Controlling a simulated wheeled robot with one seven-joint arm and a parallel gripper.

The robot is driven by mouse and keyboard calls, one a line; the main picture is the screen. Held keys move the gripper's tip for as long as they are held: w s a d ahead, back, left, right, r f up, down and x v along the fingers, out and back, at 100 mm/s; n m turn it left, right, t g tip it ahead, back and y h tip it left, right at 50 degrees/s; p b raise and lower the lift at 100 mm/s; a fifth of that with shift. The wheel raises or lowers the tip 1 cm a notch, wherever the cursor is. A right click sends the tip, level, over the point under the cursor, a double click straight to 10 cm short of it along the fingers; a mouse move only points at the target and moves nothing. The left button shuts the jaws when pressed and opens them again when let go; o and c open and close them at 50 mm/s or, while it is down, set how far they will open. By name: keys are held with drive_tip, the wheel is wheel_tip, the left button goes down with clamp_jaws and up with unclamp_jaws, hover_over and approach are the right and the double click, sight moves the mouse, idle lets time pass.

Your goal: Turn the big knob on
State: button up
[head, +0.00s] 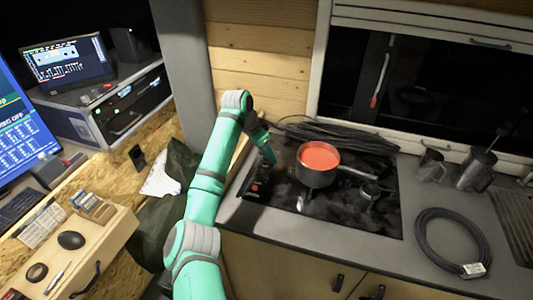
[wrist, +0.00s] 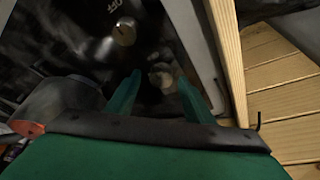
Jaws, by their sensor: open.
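In the wrist view my gripper (wrist: 158,80) is open, its two green fingers on either side of a round grey knob (wrist: 162,74) on the dark hob top. I cannot tell whether the fingers touch it. A second metallic knob (wrist: 123,32) with white marking beside it sits further off, up and left. The two look close in size, so I cannot say which is the big one. In the head view my gripper (head: 268,156) is low over the left part of the black hob (head: 340,215); the knob between the fingers is not clear there.
A pot of red liquid (head: 317,165) stands on the hob, right of my gripper, its handle pointing right. Black cable (head: 335,135) lies behind it. A wooden edge (wrist: 228,60) runs close to the right finger. Metal mugs (head: 430,165) and coiled cable (head: 452,245) are further right.

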drive_tip(key=shift+f, duration=0.25)
drive_tip(key=shift+w, duration=0.1)
drive_tip(key=c, duration=1.1)
drive_tip(key=shift+o, duration=0.3)
